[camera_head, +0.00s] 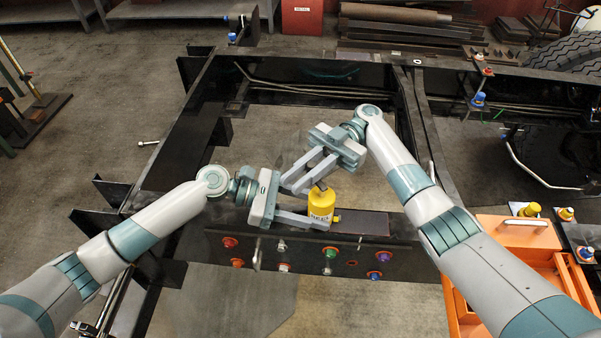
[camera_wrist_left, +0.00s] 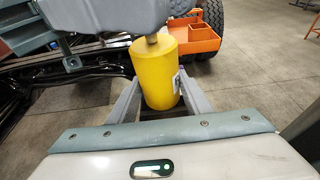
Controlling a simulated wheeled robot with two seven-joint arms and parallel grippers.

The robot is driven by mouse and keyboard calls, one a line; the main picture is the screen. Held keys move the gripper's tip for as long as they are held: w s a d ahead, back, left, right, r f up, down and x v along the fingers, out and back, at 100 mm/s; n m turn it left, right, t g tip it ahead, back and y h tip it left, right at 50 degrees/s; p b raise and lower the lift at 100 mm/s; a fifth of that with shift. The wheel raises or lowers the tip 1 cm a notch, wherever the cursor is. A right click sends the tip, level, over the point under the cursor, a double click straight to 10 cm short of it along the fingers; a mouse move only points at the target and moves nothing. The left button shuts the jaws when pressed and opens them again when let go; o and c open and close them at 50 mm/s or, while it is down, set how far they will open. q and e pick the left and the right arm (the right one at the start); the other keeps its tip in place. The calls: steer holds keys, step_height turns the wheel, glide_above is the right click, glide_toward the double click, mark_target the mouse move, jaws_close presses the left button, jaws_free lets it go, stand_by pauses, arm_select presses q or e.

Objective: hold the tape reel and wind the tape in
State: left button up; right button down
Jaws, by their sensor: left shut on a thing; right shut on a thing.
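The yellow tape reel (camera_head: 320,205) is a small upright cylinder with a label and a short stub on its right side. It is above the dark frame rail in the head view and also fills the middle of the left wrist view (camera_wrist_left: 155,75). My left gripper (camera_head: 326,212) is shut on the reel, one finger on each side in the wrist view. A grey pin (camera_wrist_left: 152,39) stands on the reel's top. My right gripper (camera_head: 305,183) comes down from the upper right, shut at this pin; its exact grip is partly hidden. I cannot make out any tape strip.
The black chassis frame (camera_head: 427,150) surrounds the work area. Several coloured bolts, including a green one (camera_head: 330,252), sit on a dark plate below the reel. An orange toolbox (camera_head: 515,232) stands at the right. A tyre (camera_head: 580,52) is at the upper right.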

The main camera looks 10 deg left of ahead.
steer(key=shift+s+n+g+h, duration=0.3)
steer(key=shift+n+g+h, duration=0.35)
steer(key=shift+h, duration=0.25)
steer(key=shift+d, duration=0.15)
steer(key=c, duration=1.7)
jaws_free()
steer(key=shift+o, duration=0.2)
step_height(320, 180, up, 10)
